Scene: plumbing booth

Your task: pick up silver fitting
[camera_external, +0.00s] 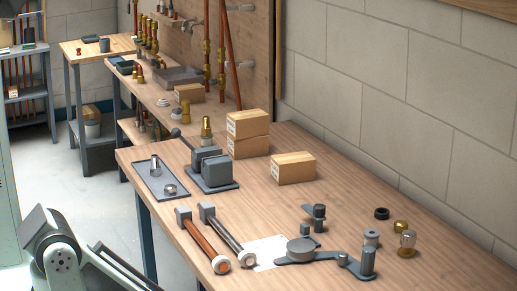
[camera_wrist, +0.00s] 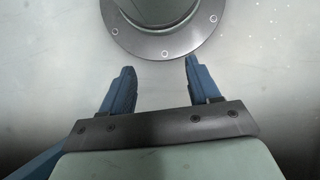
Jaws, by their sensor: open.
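Several silver pieces stand on the wooden workbench (camera_external: 330,215) in the external view; I cannot tell which is the fitting meant. A short silver ring-like piece (camera_external: 170,190) and a taller silver cylinder (camera_external: 155,164) sit in a grey tray (camera_external: 149,184) at the bench's left end. None of the silver pieces show there.
A grey vise (camera_external: 211,168) stands beside the tray. Two hammer-like tools (camera_external: 204,242) (camera_external: 228,236) lie at the front edge. Cardboard boxes (camera_external: 293,168) stand behind. A grey clamp-like tool (camera_external: 320,253) is front right. A round bolted flange (camera_wrist: 165,40) is close ahead of my fingers.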

